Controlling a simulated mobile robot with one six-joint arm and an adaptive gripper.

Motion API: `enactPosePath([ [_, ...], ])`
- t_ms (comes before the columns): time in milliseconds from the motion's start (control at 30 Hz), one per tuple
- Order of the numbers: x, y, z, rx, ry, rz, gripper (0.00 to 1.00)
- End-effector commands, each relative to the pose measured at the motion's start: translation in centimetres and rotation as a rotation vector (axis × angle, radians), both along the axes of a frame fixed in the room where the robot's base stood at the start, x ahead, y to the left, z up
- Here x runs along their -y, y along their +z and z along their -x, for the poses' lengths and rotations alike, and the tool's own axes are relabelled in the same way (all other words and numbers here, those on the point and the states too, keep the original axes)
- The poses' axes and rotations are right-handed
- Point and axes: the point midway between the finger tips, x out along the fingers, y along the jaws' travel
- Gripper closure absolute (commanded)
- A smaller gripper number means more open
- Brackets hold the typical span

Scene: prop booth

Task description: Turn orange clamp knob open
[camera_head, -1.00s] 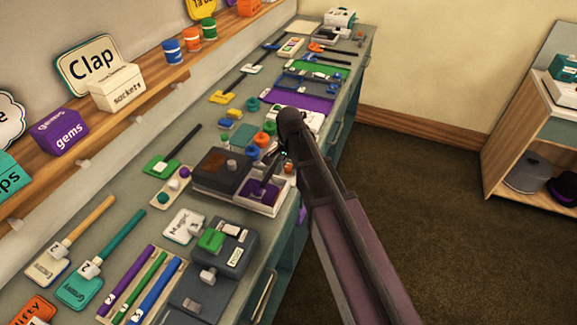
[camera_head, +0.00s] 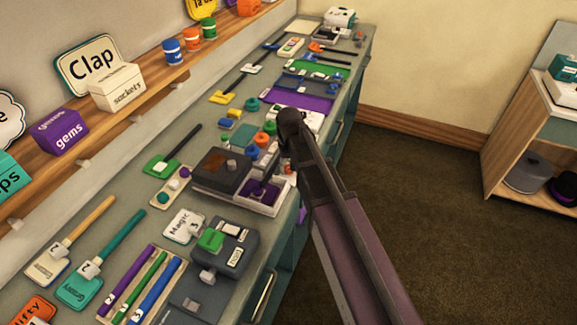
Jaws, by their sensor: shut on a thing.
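My gripper (camera_head: 284,157) is small and dark in the head view, pointing down at the bench's front edge below my wrist, which partly covers it. It is shut on a small orange-red piece (camera_head: 287,169), seemingly the orange clamp knob. The contact and the knob's angle are too small to make out. The clamp's body is hidden or cannot be told from its surroundings. A white box with a purple inside (camera_head: 272,205) stands just left of and nearer than the gripper.
A dark grey box (camera_head: 220,170) stands left of the gripper. Grey devices (camera_head: 233,243) and tools crowd the green bench. The floor (camera_head: 450,240) to the right is clear.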

Motion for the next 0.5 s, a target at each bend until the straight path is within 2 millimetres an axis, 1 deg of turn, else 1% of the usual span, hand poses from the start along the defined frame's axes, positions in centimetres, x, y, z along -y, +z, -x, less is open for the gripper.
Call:
enactPosePath([
  [200,0.03,-0.01,-0.12,0.002,0.132,0.002,1.00],
  [500,0.02,0.00,-0.14,0.002,0.203,0.001,1.00],
])
